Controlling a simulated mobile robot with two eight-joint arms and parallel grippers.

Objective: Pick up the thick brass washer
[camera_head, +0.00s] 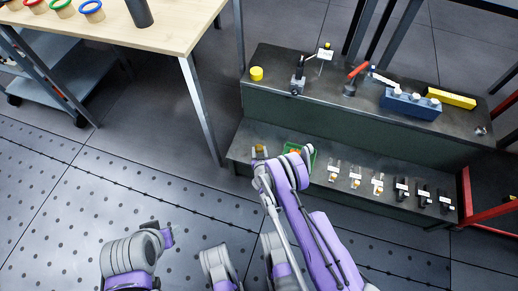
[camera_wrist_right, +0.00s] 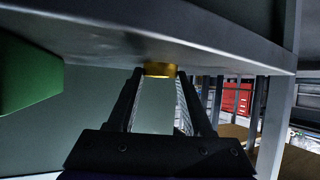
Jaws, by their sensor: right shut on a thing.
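The thick brass washer (camera_wrist_right: 160,69) shows in the right wrist view as a short gold-coloured ring between the tips of the two black fingers. My right gripper (camera_wrist_right: 158,78) is shut on it, close against the grey shelf surface. In the head view the right gripper (camera_head: 259,153) is at the left end of the lower shelf, with the small gold washer (camera_head: 260,148) at its tip. I cannot tell whether the washer still touches the shelf. My left arm shows at the bottom left of the head view, but its fingers do not show.
A green tray (camera_head: 311,151) sits just right of the gripper, partly behind my arm. Several small labelled parts line the lower shelf (camera_head: 345,201) further right. The upper shelf (camera_head: 320,88) holds a yellow cylinder (camera_head: 256,73), tools and a blue block (camera_head: 411,104). A wooden table (camera_head: 180,25) stands upper left.

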